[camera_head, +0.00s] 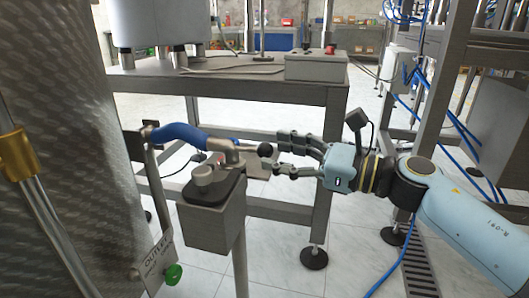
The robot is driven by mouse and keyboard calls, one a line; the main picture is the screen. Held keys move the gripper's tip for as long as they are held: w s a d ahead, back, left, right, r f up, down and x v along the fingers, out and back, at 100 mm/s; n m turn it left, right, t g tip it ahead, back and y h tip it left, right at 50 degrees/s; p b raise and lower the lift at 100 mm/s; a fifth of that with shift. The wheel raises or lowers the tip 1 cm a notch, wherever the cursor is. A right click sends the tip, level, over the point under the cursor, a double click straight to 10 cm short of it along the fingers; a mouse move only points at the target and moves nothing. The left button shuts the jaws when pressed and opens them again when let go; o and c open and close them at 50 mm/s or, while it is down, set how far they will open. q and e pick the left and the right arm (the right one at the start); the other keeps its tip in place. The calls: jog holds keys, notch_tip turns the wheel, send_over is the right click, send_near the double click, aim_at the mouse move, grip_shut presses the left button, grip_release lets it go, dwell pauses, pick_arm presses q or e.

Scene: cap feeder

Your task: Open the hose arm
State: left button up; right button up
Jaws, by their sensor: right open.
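The blue hose (180,133) curves from a bracket on the left to a grey metal fitting (222,150). The fitting stands over a grey box with a dark top (213,222) on a post. A thin lever ends in a black ball knob (265,150), to the right of the fitting. My right gripper (273,156) comes from the right with its fingers spread. Its fingertips are beside the knob; I cannot tell whether they touch it. My left gripper is not in view.
A large metal tank (60,130) fills the left side. A plate marked OUTLET (157,262) with a green knob (173,274) hangs below the hose. A steel frame table (230,88) stands behind, bearing a grey box (316,66) with a red button. Blue cables hang at right.

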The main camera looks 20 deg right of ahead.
aim_at(264, 150)
jog(key=shift+x, duration=1.8)
jog(key=shift+c, duration=0.2)
grip_shut()
